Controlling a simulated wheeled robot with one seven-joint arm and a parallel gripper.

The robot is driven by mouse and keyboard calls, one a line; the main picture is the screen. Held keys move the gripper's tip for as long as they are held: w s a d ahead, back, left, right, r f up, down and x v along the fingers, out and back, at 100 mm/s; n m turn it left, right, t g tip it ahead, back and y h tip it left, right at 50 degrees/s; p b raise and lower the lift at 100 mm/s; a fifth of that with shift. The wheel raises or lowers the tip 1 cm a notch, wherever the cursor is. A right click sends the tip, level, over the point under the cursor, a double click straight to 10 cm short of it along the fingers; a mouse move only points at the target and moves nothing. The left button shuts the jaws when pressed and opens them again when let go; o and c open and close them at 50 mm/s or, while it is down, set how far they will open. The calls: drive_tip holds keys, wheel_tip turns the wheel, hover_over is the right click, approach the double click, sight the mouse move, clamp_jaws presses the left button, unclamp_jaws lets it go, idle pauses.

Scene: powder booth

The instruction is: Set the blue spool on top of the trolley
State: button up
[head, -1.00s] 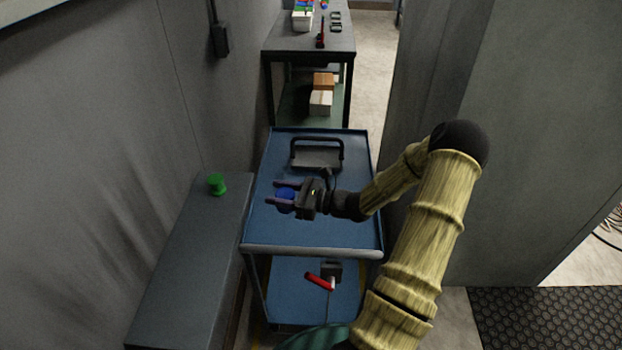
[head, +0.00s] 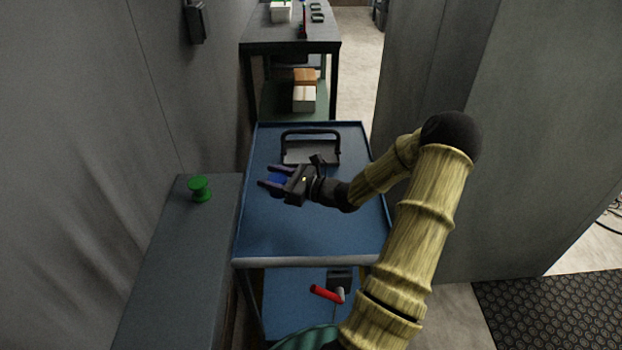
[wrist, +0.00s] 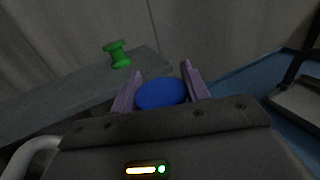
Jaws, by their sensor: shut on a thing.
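The blue spool (wrist: 162,94) is held between the two purple fingers of my gripper (wrist: 158,92) in the wrist view. In the head view the blue spool (head: 277,180) is partly hidden by my gripper (head: 272,178), which is shut on it. They are over the upper left part of the blue trolley (head: 290,225). I cannot tell whether the spool touches the trolley top.
A green spool (head: 200,188) stands on the grey ledge (head: 175,270) left of the trolley. A black-handled tray-like thing (head: 311,152) sits at the trolley's far end. A red-handled tool (head: 326,293) lies on its lower shelf. The near trolley top is bare.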

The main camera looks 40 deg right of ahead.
drive_tip(key=shift+f, duration=3.1)
drive_tip(key=shift+f, duration=1.9)
drive_tip(key=shift+f, duration=0.15)
drive_tip(key=o, duration=1.1)
drive_tip(key=shift+r, duration=0.2)
drive_tip(key=b+v, duration=0.1)
drive_tip(key=v, duration=1.1)
